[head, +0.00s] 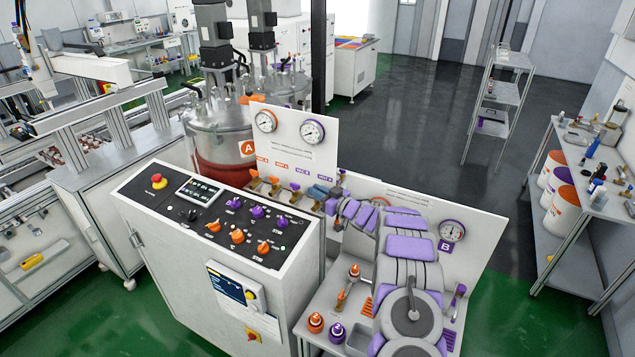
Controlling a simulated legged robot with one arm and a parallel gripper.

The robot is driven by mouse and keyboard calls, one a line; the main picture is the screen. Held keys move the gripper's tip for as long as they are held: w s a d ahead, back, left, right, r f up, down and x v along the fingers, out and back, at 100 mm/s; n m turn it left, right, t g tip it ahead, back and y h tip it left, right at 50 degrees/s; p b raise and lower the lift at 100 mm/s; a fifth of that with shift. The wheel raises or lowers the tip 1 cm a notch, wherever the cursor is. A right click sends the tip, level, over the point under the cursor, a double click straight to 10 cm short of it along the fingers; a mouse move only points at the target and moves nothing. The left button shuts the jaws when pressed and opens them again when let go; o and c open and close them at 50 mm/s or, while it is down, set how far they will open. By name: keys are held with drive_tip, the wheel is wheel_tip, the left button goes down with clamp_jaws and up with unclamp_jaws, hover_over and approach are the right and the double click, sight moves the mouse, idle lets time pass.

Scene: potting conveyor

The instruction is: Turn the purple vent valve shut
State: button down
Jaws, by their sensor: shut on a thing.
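A row of valves stands below a white gauge panel (290,140), between the control console and the tank side. Two orange-handled valves (274,182) are at the left of the row. A purple-handled valve (295,187) is to the right of them. The purple vent valve is at the right end, under a purple label (319,178); my gripper hides most of it, so its handle angle cannot be read. My gripper (314,191) is shut on this valve. My arm reaches up to it from the lower right.
The control console (214,216) with orange and purple knobs is left of the arm. A second panel with gauge B (452,231) stands close on the right. Tank A (214,135) is behind the valves. A shelf (500,90) and side bench (590,150) are farther right.

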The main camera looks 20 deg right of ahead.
drive_tip(key=shift+s+f+n+g+y+p, duration=0.1)
drive_tip(key=shift+f+n+g+y+p, duration=0.3)
drive_tip(key=shift+n+g+y+p, duration=0.45)
drive_tip(key=shift+f+n+g+y+p, duration=0.1)
drive_tip(key=shift+n+g+y+p, duration=0.35)
drive_tip(key=shift+y, duration=0.5)
drive_tip(key=c, duration=1.2)
unclamp_jaws()
drive_tip(key=shift+d, duration=0.1)
drive_tip(key=b+v, duration=0.1)
drive_tip(key=v, duration=1.6)
drive_tip(key=shift+s+d, duration=0.1)
drive_tip(key=shift+d, duration=0.05)
